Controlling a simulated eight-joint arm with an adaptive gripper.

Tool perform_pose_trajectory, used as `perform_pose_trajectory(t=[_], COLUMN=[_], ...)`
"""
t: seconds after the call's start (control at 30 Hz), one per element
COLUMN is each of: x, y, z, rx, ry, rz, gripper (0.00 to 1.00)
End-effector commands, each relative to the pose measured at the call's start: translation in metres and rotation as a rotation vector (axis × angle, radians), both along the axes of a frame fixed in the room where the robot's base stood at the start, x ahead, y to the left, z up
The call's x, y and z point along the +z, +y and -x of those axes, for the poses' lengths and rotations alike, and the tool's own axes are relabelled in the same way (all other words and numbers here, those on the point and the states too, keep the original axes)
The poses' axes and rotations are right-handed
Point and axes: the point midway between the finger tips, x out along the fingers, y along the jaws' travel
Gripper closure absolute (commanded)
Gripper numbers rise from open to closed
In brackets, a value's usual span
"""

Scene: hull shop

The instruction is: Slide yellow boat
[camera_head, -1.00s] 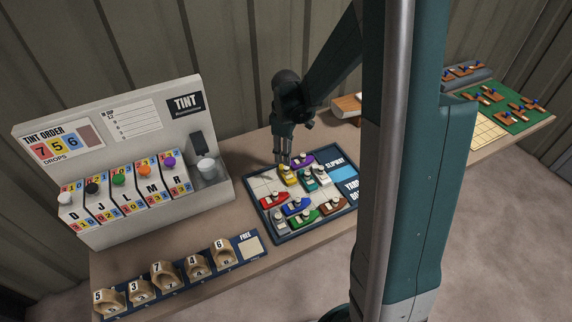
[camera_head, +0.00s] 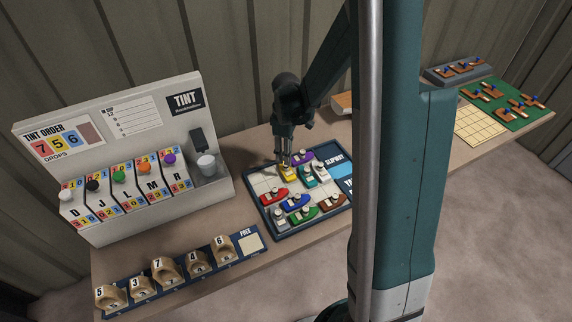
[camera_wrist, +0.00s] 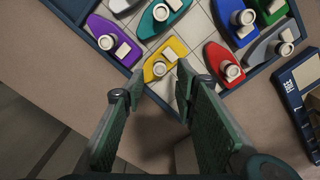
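The yellow boat (camera_head: 288,172) lies in the blue-rimmed slipway tray (camera_head: 262,225), near the tray's back. In the wrist view the yellow boat (camera_wrist: 180,46) has a round white knob and a pale block on its deck. My gripper (camera_head: 286,162) is just above the yellow boat in the head view. In the wrist view my gripper (camera_wrist: 157,80) is open, its two fingers apart on either side of the yellow boat's near end. Whether a finger touches the boat I cannot tell.
A purple boat (camera_wrist: 110,38), a teal boat (camera_wrist: 158,15) and a red boat (camera_wrist: 217,57) lie close around the yellow one. More boats fill the tray. Bare pale cells show left of the yellow boat. The tint dispenser (camera_head: 130,180) stands left of the tray.

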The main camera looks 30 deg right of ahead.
Motion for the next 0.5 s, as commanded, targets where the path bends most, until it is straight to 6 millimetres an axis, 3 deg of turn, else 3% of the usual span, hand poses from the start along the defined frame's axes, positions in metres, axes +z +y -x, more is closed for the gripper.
perform_pose_trajectory(t=[0.5], x=[-0.051], y=[0.000], z=[0.000], rx=[0.000], ry=[0.000], rz=[0.000], gripper=[0.71])
